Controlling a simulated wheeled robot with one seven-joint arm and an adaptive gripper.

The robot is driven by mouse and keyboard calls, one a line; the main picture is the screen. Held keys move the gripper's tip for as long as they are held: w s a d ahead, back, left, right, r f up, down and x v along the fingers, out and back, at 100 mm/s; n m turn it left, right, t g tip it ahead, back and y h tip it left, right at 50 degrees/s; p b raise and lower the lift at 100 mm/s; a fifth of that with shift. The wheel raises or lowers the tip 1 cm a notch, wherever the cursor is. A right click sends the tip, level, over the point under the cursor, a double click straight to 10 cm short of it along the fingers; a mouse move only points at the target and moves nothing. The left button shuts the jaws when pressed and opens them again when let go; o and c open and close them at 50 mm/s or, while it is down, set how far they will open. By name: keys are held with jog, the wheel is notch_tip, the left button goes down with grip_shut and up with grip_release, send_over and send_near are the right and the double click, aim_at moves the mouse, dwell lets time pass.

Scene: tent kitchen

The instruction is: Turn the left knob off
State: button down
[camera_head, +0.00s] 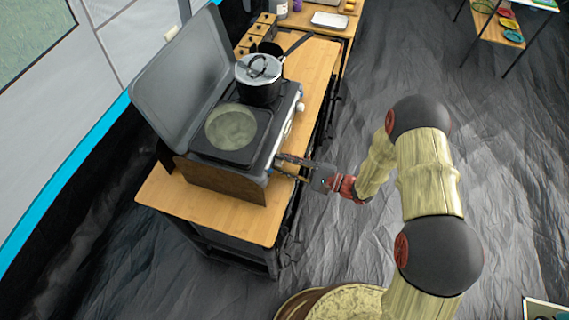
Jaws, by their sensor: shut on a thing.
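The camp stove (232,160) stands on a wooden table with its grey lid raised. Its front panel (286,130) faces right, towards my arm. My gripper (281,166) reaches in from the right and its fingertips meet the near end of this panel, where the left knob is. The fingers are shut on the left knob, which they mostly hide, so I cannot tell which way it is turned. The other knob (300,106) shows as a small pale shape farther along the panel, apart from my gripper.
A lidded pot (260,78) stands on the far burner, its dark handle pointing right. The near burner carries a round greenish surface (231,126). The table (215,209) has bare wood at its near end. Open dark floor lies right of it.

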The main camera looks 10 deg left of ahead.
jog(key=shift+m, duration=0.3)
jog(key=m+p, duration=0.2)
jog(key=m, duration=0.2)
jog(key=shift+r+m, duration=0.15)
jog(key=shift+m, duration=0.15)
jog(key=m+p, duration=0.2)
jog(key=m, duration=0.3)
jog(key=shift+w+g+h, duration=0.15)
jog(key=shift+g+h, duration=0.25)
jog(key=m+p, duration=0.2)
jog(key=m, duration=0.3)
jog(key=shift+w+g, duration=0.1)
jog(key=shift+g, duration=0.2)
jog(key=m+p, duration=0.1)
jog(key=m, duration=0.4)
jog(key=shift+w+g, duration=0.15)
jog(key=shift+g, duration=0.15)
jog(key=shift+m, duration=0.3)
jog(key=c, duration=1.8)
grip_release()
jog(key=shift+o, duration=0.2)
